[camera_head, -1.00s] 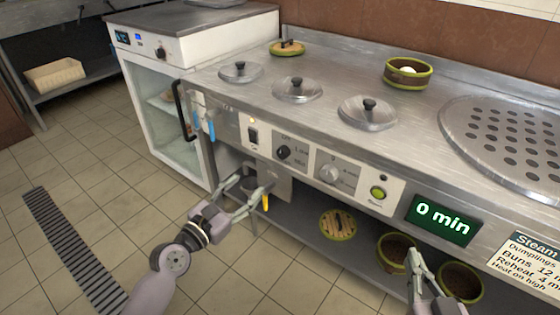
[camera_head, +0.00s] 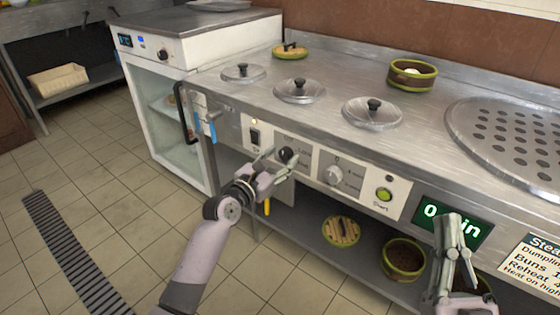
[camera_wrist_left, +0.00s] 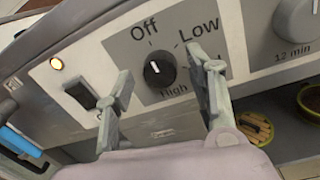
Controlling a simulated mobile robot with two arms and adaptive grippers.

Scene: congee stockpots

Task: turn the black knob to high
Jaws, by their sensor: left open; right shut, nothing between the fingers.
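The black knob (camera_head: 287,154) is on the front panel of the steel counter, and it also shows in the left wrist view (camera_wrist_left: 159,72). Around it are the labels Off, Low and High; its white mark appears to point up toward Off. My left gripper (camera_head: 279,160) is open in front of the knob. In the left wrist view one finger is left of the knob and the other right of it, covering part of the labels. I cannot tell whether they touch it. My right gripper (camera_head: 455,222) is shut and empty before the timer display (camera_head: 452,222).
A grey timer dial (camera_head: 333,175) and green Start button (camera_head: 384,194) lie to the right. Lidded pots (camera_head: 299,90) are on top. Baskets (camera_head: 404,258) stand on the shelf below.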

